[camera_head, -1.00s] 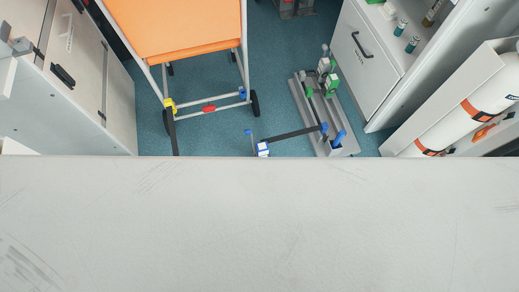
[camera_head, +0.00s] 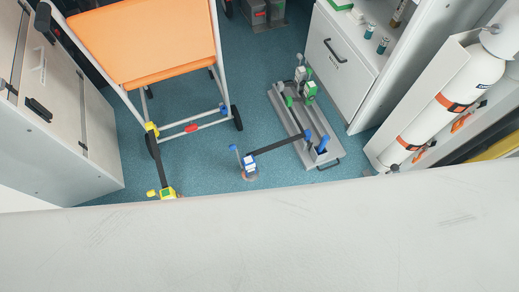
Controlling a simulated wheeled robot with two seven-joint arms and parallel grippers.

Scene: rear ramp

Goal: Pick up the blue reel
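A small blue and white reel (camera_head: 249,164) lies on the blue-green floor near the middle of the camera_head view. A dark strap (camera_head: 280,143) runs from it to the right, to a grey floor rail (camera_head: 296,128) with blue and green fittings. A blue lever stands up at the reel's left side. The reel is just beyond the edge of a pale surface, with a narrow strip of floor between. Neither of my grippers is in view.
A scuffed pale surface (camera_head: 260,240) fills the bottom. A wheeled frame with an orange top (camera_head: 150,45) stands at upper left.

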